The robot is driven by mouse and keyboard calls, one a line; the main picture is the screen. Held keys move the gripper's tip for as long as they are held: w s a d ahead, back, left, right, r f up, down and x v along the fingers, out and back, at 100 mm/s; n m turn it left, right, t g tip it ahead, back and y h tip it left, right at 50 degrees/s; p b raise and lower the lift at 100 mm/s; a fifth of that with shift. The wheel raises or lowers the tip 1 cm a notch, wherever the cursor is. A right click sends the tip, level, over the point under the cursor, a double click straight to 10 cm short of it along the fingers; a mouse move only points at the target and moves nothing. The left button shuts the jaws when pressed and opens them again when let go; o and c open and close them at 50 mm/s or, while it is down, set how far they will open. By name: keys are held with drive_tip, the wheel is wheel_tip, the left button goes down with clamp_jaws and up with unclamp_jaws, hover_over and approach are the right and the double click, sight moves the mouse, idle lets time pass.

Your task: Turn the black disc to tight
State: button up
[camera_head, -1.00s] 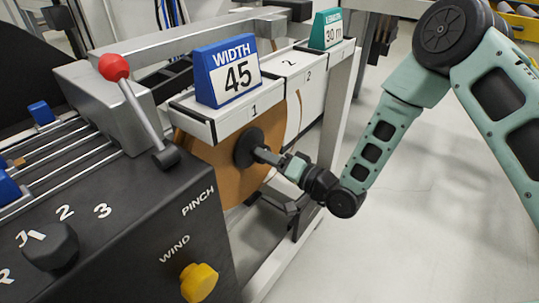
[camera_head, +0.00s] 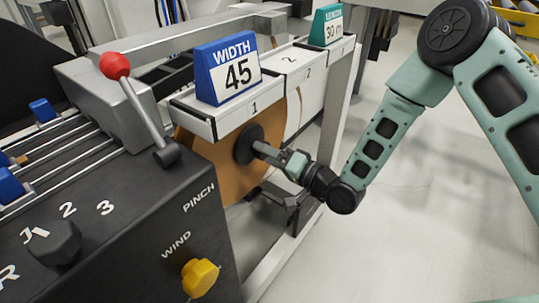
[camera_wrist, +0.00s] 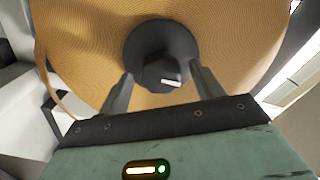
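The black disc (camera_head: 244,147) is on the face of a brown roll (camera_head: 222,170) below the white box marked 1. In the wrist view the disc (camera_wrist: 140,42) carries a raised dark knob (camera_wrist: 158,68) with a short white mark at its lower right. My gripper (camera_head: 262,149) reaches the disc from the right. In the wrist view the two fingers of my gripper (camera_wrist: 162,76) are apart, one on each side of the knob. I cannot tell whether they touch it. No lettering shows on the disc.
A black panel (camera_head: 140,215) at the left bears a red-tipped lever (camera_head: 135,100), a black selector (camera_head: 60,242) and a yellow WIND knob (camera_head: 200,277). A blue WIDTH 45 sign (camera_head: 227,70) stands above the roll. A frame post (camera_head: 333,115) is just behind my gripper.

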drive_tip(key=p+v, duration=0.2)
drive_tip(key=v, duration=1.5)
drive_tip(key=shift+d, duration=0.2)
drive_tip(key=shift+s+a, duration=0.1)
drive_tip(key=s+r+n+g+h, duration=1.05)
drive_tip(key=s+r+h, duration=0.35)
drive_tip(key=s, duration=0.5)
wheel_tip(320, 180, up, 26)
drive_tip(key=m+p, duration=0.1)
drive_tip(key=p, duration=2.5)
drive_tip(key=shift+a+r, duration=0.15)
drive_tip(key=shift+a, duration=0.1)
